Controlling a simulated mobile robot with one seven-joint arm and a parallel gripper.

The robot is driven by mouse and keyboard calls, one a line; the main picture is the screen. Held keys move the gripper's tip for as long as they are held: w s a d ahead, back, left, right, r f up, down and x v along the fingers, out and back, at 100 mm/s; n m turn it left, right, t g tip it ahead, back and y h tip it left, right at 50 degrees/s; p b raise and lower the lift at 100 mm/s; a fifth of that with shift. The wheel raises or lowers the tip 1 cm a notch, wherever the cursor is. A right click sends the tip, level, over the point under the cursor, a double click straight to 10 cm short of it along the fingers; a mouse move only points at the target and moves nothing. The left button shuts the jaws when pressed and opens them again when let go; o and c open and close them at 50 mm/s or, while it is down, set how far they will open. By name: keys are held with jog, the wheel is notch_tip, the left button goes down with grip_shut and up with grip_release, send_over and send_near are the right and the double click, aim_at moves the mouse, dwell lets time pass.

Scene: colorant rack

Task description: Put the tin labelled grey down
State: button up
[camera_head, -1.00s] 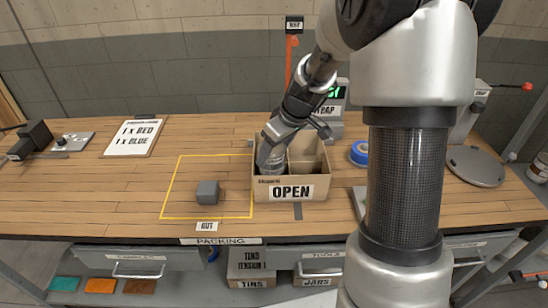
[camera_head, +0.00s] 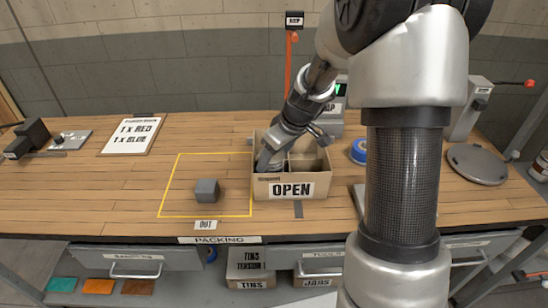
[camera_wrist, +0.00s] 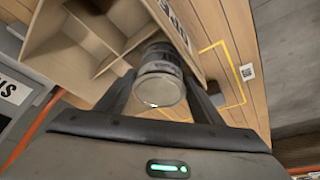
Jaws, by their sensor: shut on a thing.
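My gripper (camera_head: 266,152) reaches down into the left compartment of the cardboard box marked OPEN (camera_head: 291,188). In the wrist view my gripper (camera_wrist: 160,98) is shut on a grey, round tin (camera_wrist: 158,72), with one finger on either side. The tin's label cannot be read. In the head view the tin is mostly hidden by the box's front wall and my gripper. Whether it touches the box floor I cannot tell. The right compartment, visible in the head view, looks empty.
A small grey block (camera_head: 207,190) lies inside the yellow outlined square (camera_head: 175,185) left of the box. A blue tape roll (camera_head: 358,151) and a round grey lid (camera_head: 476,165) lie to the right. A sign reading 1 x RED, 1 x BLUE (camera_head: 131,135) lies at the left.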

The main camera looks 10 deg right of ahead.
jog(key=o, duration=1)
jog(key=shift+r, duration=0.2)
